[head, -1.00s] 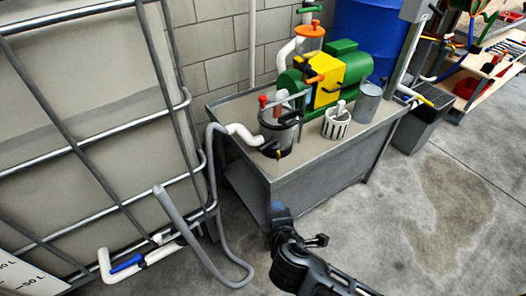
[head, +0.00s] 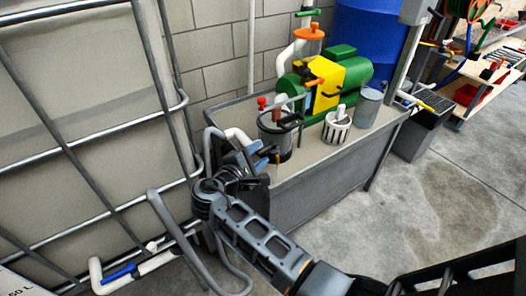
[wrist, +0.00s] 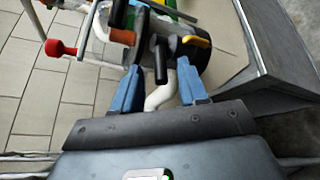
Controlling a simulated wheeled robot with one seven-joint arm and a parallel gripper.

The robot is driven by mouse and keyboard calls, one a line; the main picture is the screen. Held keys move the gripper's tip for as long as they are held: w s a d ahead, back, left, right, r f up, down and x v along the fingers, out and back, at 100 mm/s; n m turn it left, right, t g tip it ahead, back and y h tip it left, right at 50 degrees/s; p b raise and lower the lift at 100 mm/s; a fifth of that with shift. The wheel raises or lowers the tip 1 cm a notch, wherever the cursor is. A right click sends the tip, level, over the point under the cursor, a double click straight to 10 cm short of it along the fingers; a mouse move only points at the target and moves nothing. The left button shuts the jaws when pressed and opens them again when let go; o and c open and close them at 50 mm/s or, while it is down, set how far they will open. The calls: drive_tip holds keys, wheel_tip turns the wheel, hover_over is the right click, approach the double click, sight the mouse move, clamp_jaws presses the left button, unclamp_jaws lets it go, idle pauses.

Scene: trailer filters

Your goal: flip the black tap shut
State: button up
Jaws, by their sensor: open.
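The black tap's lever (wrist: 161,58) shows in the wrist view just beyond and between the fingertips. Behind it is a black fitting with a yellow end (wrist: 201,42). A white bent pipe (wrist: 162,94) shows between the blue fingers. My gripper (wrist: 160,70) is open, with nothing held; I cannot tell whether a finger touches the lever. In the head view my gripper (head: 260,157) is at the bench's near left corner, beside the clear filter pot (head: 276,142), and partly hides the tap.
The grey bench (head: 330,165) also carries a green and yellow pump (head: 325,82), a white slotted basket (head: 337,130) and a grey can (head: 368,108). A caged tank (head: 85,100) stands close on the left. A grey hose (head: 168,222) hangs between.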

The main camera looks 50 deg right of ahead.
sight(259, 154)
drive_tip(key=shift+x, duration=1.55)
drive_tip(key=shift+f, duration=0.1)
clamp_jaws()
